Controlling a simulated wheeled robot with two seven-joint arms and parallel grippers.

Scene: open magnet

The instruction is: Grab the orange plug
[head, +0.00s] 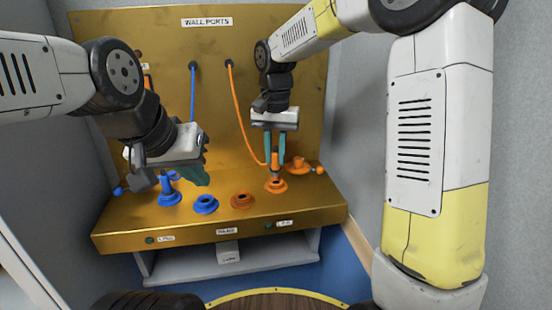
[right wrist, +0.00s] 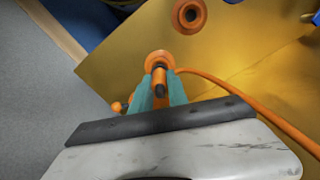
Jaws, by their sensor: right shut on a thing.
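The orange plug (head: 275,160) stands upright over an orange socket (head: 276,186) on the gold bench, with an orange cable running up to the wall panel. My right gripper (head: 275,163) comes down from above, its teal fingers on both sides of the plug and shut on it. The right wrist view also shows the plug (right wrist: 160,80) between the fingers (right wrist: 160,88), in line with the orange socket (right wrist: 159,60). I cannot tell whether its tip is still seated. My left gripper (head: 195,177) is near the blue plug (head: 166,181); its fingers overlap in view, so its opening is unclear.
A blue socket (head: 205,204) and another orange socket (head: 243,200) are empty. An orange cap-like piece (head: 299,167) sits at the right end. A blue cable (head: 193,95) hangs from the panel (head: 215,45). Labelled lights line the bench front.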

